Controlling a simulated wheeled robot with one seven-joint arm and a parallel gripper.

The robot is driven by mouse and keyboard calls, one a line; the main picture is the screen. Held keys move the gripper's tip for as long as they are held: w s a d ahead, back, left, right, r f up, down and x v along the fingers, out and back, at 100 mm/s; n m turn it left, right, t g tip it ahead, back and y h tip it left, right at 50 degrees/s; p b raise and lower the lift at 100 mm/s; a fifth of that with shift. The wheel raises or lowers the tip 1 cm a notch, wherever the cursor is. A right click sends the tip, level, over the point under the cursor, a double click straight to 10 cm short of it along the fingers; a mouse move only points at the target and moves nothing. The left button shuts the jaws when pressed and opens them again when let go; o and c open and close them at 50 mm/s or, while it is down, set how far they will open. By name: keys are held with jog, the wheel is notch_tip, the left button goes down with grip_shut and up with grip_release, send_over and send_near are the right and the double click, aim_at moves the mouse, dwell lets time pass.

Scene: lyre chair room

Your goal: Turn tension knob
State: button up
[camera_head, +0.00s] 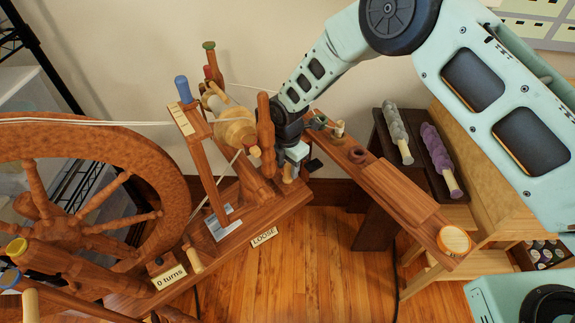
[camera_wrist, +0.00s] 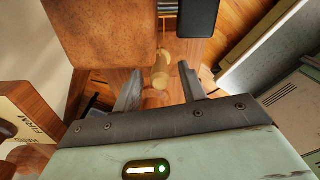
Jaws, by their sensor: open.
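A small pale wooden knob (camera_wrist: 161,72) shows in the wrist view, ahead of and between the two fingers of my gripper (camera_wrist: 164,92). I take it for the tension knob. The fingers are apart, with nothing clearly held between them. In the head view my gripper (camera_head: 295,160) is at the right end of the spinning wheel's base (camera_head: 225,235), beside an upright wooden post (camera_head: 266,135). A small pale wooden piece (camera_head: 288,174) shows just below it, probably the same knob. A tag reading LOOSE (camera_head: 264,237) is on the base's front edge. Contact with the knob cannot be told.
The large wheel (camera_head: 150,150) stands left, with a tag reading 0 turns (camera_head: 169,278) near a wooden peg (camera_head: 193,261). Yarn spindles (camera_head: 437,155) lie on a dark rack. A tag reading FIRM (camera_wrist: 38,125) is left in the wrist view.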

grip_shut()
jog(key=shift+m+p, duration=0.35)
jog(key=shift+m, duration=2.45)
grip_release()
jog(key=shift+r, duration=0.1)
